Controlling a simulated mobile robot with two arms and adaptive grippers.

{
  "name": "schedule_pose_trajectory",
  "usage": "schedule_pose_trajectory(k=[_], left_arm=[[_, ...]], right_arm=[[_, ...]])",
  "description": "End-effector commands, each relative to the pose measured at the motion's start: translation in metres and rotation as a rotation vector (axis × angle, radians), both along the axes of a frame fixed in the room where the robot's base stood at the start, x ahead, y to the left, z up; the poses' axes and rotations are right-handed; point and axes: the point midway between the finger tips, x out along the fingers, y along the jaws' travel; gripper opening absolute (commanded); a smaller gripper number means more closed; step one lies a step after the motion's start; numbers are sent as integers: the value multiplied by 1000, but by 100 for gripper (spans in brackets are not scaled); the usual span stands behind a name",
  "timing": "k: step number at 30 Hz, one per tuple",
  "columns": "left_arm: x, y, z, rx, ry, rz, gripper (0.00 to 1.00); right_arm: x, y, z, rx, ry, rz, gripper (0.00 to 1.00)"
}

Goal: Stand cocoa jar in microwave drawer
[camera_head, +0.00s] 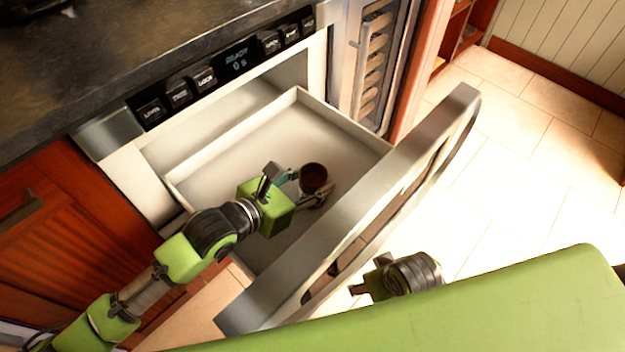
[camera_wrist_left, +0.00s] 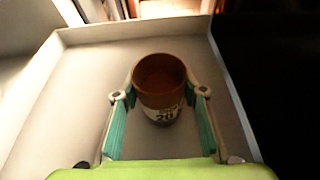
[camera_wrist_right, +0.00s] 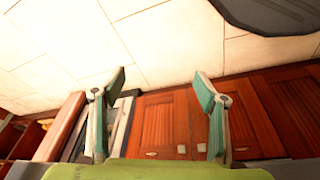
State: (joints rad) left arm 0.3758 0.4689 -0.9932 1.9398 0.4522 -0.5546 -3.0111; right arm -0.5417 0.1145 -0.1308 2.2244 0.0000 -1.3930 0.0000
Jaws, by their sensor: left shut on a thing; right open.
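The cocoa jar (camera_head: 314,177) is a brown-topped cylinder inside the pulled-out microwave drawer (camera_head: 240,135). In the left wrist view the jar (camera_wrist_left: 160,88) stands upright with a pale label, between the fingers. My left gripper (camera_head: 306,186) is shut on the jar, one finger on each side. The jar's base is partly hidden, so I cannot tell whether it touches the drawer floor. The drawer's walls also show in the left wrist view (camera_wrist_left: 75,90). My right gripper (camera_wrist_right: 158,85) is open and empty, outside the drawer over the floor side.
The thick drawer front (camera_head: 400,180) stands between the drawer and my right arm. A dark countertop (camera_head: 130,60) lies above the control panel (camera_head: 235,62). A wine cooler (camera_head: 372,65) is beside the microwave. Tiled floor (camera_head: 510,150) is open at the right.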

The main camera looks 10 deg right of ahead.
Motion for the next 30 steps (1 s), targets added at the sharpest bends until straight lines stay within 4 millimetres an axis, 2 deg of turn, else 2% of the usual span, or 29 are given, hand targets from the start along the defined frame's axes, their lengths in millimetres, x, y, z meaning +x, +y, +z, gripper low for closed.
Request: schedule_pose_trajectory(k=[10, 11, 12, 26, 30], left_arm=[[1, 0, -1, 0, -3, 0, 13], [1, 0, -2, 1, -1, 1, 44], [1, 0, -2, 1, -1, 1, 54], [0, 0, 2, -1, 1, 0, 56], [-9, 16, 8, 4, -1, 1, 56]], right_arm=[[0, 0, 3, 0, -2, 0, 66], [0, 0, 5, 1, -3, -1, 66], [0, 0, 5, 1, -3, -1, 66], [0, 0, 5, 0, -5, -1, 66], [1, 1, -11, -1, 7, 2, 66]])
